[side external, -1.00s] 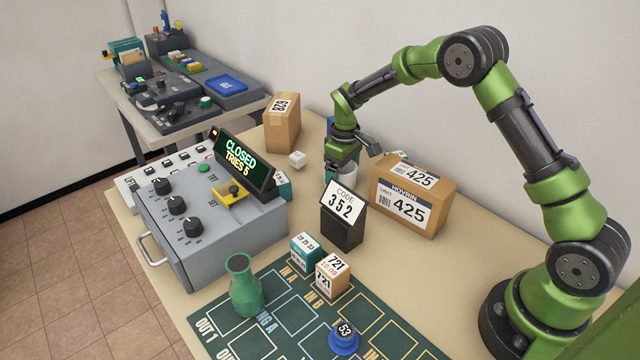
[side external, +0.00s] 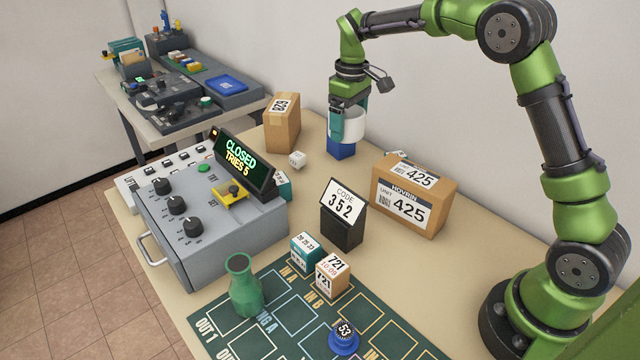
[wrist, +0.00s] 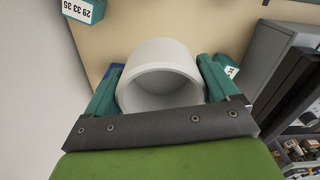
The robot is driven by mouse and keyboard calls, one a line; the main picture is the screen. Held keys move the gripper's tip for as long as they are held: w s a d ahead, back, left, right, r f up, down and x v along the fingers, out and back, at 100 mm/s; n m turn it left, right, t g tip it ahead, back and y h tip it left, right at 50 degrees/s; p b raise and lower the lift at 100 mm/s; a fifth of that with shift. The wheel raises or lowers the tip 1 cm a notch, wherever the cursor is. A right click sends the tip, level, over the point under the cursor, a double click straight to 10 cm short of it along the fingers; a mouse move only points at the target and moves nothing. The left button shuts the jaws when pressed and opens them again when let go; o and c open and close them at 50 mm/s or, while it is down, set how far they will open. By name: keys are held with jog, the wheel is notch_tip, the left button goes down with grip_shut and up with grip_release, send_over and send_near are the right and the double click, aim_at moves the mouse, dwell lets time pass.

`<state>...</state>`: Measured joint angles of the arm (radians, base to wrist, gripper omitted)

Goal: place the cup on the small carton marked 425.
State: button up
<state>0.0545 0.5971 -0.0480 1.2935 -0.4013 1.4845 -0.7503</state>
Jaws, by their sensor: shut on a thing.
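My gripper (side external: 347,130) is shut on the white cup (side external: 352,124), with one teal finger on each side of it. In the side view the cup hangs in the air near the back wall, above and to the left of the carton marked 425 (side external: 412,198). The carton stands upright on the table, with 425 on its front and top. Nothing rests on its top. In the wrist view the cup (wrist: 160,75) sits between both fingers, its open mouth towards the camera. The carton is not recognisable there.
A blue block (side external: 341,150) stands on the table below the cup. A black stand with a code 352 sign (side external: 343,210) is in front, left of the carton.

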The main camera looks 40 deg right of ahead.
jog(key=s+d+r, duration=0.1)
jog(key=s+r, duration=0.4)
jog(key=s, duration=0.3)
jog(key=s+r, duration=0.4)
jog(key=s, duration=0.3)
jog(key=s+a+f, duration=0.1)
jog(key=s+f, duration=0.2)
jog(key=s, duration=0.6)
jog(key=s+f, duration=0.4)
jog(key=s, duration=0.5)
send_over(418, 175)
jog(key=shift+f, duration=2.3)
jog(key=shift+f, duration=0.1)
jog(key=o, duration=0.8)
jog(key=shift+f, duration=0.1)
